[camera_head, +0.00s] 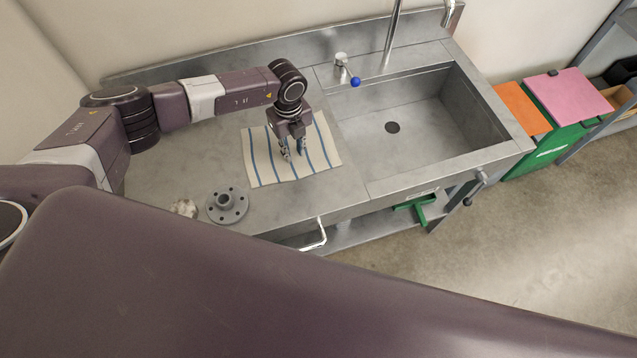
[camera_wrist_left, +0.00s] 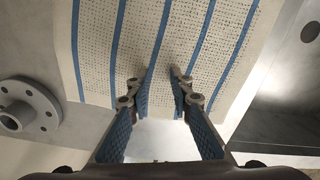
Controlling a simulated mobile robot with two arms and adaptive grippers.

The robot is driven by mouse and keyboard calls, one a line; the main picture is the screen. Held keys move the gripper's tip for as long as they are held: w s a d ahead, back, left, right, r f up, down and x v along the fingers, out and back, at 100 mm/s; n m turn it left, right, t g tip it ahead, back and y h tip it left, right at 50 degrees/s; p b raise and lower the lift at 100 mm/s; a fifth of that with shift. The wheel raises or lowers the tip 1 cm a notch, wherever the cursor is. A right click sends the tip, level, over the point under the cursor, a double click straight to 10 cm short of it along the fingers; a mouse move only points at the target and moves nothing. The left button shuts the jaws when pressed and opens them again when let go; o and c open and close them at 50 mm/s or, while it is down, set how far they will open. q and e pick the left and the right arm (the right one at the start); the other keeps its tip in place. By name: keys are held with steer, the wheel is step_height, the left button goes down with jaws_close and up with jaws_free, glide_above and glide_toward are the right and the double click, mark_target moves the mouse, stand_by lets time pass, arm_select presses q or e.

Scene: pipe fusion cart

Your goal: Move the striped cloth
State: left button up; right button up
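The striped cloth (camera_head: 322,152), cream with blue stripes, lies flat on the steel counter to the left of the sink. My left gripper (camera_head: 293,155) points down over the middle of the cloth. In the left wrist view the cloth (camera_wrist_left: 200,35) fills the upper part, and the two fingertips (camera_wrist_left: 160,76) stand apart over it, with nothing seen between them but the cloth's surface. I cannot tell whether the tips touch the cloth. My right gripper is out of view.
A grey pipe flange (camera_head: 228,205) and a small pale lump (camera_head: 184,208) sit on the counter (camera_head: 330,195) near its front edge. The sink (camera_head: 425,125), with a tap (camera_head: 392,35) and a blue-tipped lever (camera_head: 354,80), is at right. The counter just left of the cloth is clear.

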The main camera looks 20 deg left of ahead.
mark_target(303, 170)
arm_select(q)
steer(key=shift+s+d+p, duration=0.6)
steer(key=shift+s+d, duration=0.1)
steer(key=shift+s, duration=0.05)
steer(key=shift+s+d+p, duration=0.4)
steer(key=shift+s+d, duration=0.55)
steer(key=shift+d, duration=0.1)
step_height(303, 170, up, 7)
steer(key=shift+d, duration=0.1)
